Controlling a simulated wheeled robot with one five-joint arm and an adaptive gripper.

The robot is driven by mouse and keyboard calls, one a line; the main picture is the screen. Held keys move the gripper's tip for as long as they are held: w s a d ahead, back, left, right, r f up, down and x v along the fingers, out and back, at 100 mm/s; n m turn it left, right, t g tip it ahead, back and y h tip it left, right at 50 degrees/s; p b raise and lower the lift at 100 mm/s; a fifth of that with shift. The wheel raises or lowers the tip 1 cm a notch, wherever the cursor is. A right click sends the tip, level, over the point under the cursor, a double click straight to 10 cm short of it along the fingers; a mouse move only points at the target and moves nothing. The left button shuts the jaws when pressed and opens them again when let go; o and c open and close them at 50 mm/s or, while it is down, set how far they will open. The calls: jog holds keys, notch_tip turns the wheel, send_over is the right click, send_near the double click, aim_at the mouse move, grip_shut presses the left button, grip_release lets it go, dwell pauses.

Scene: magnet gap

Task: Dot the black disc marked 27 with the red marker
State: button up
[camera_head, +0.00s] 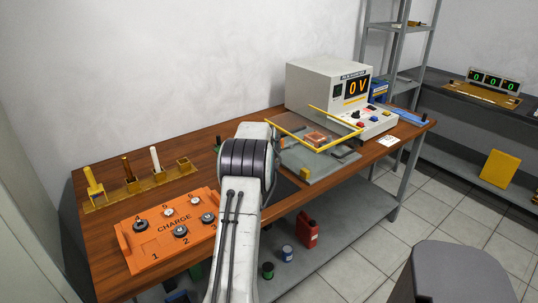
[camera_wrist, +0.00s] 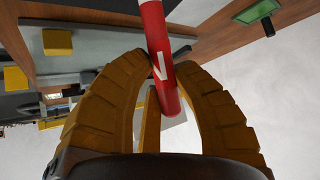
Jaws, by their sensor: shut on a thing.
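My gripper (camera_wrist: 165,62), with ribbed yellow-brown fingers, is shut on a red cylinder (camera_wrist: 168,95) in the wrist view. The cylinder carries a white mark like the letter N, and its upper end runs out of the picture. In the head view my arm hides the gripper and the cylinder. I cannot make out any black disc marked 27 in either view.
An orange CHARGE board (camera_head: 150,255) with numbered spots holds several small metal pieces. A yellow rack (camera_head: 125,190) stands behind it. A grey plate (camera_head: 345,160) with a yellow-edged clear panel (camera_head: 325,142) lies before a 0 V meter box (camera_head: 322,82).

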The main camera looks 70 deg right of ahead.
jog(key=shift+r+p, duration=1.6)
jog(key=shift+r, duration=1.15)
